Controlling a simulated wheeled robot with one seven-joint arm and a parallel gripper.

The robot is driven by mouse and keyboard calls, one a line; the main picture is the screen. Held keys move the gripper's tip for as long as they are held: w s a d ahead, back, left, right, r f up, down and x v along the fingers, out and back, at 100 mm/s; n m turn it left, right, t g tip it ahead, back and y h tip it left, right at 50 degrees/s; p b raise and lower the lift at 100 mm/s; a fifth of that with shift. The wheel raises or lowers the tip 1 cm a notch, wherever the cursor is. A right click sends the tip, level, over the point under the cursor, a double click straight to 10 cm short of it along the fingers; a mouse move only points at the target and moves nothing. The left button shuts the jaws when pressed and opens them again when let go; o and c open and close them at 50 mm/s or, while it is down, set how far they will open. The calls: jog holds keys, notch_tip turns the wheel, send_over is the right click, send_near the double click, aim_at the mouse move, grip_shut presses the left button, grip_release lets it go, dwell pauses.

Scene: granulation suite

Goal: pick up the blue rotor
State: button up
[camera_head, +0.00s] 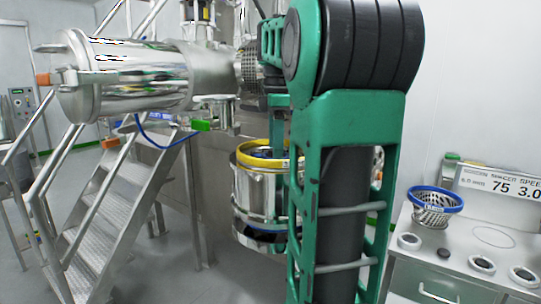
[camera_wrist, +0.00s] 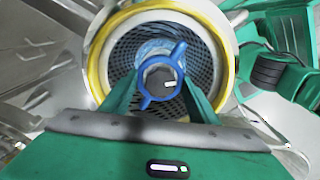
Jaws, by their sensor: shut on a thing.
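The blue rotor (camera_wrist: 147,94) is a ring with short lobes. In the wrist view it sits between the two green fingers of my gripper (camera_wrist: 161,85), which is shut on it. Behind it is the dark perforated screen (camera_wrist: 121,52) inside a steel vessel with a yellow rim (camera_wrist: 97,62). In the head view the steel vessel (camera_head: 246,190) with its yellow rim (camera_head: 241,155) is partly covered by my arm. A little blue shows inside the rim there, and my gripper is hidden. I cannot tell whether the rotor still touches the screen.
A bench (camera_head: 403,272) at the right carries a blue-rimmed perforated basket (camera_head: 432,215), several small round pieces and a sign (camera_head: 499,186). Metal stairs (camera_head: 103,205) and a large steel cylinder (camera_head: 135,72) stand at the left. Grey floor shows between stairs and vessel.

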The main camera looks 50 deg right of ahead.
jog(key=shift+w+r, duration=0.1)
jog(key=shift+r, duration=1.2)
jog(key=shift+d+r, duration=0.1)
jog(key=shift+r, duration=0.15)
